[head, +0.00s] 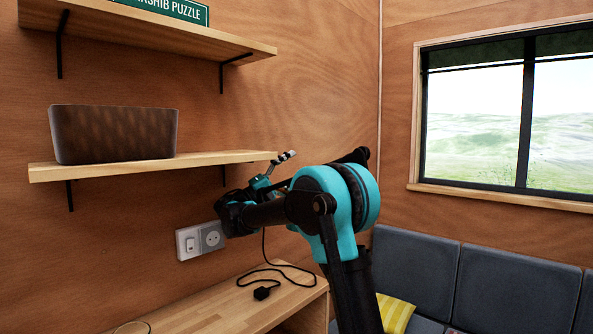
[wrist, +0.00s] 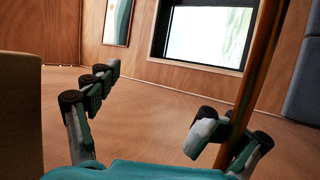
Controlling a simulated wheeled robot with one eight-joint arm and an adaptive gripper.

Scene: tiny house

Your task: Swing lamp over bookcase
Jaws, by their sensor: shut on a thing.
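In the head view my gripper (head: 272,172) is beside the right end of the lower wall shelf, partly hidden by my own arm. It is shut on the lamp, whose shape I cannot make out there. A black cable (head: 263,245) hangs below the gripper to a wooden top (head: 215,312), possibly the bookcase, and ends in a plug (head: 263,292). In the wrist view my gripper's fingers (wrist: 160,112) stand apart. A slim brown bar (wrist: 262,70) runs up beside the right finger; I cannot tell whether it is part of the lamp.
The lower shelf (head: 140,167) carries a dark basket (head: 115,134); the upper shelf (head: 170,28) holds a green puzzle box (head: 180,10). A switch and socket (head: 200,240) sit on the wall. A grey sofa (head: 500,285) with a yellow cushion (head: 393,312) stands right, below a window (head: 510,120).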

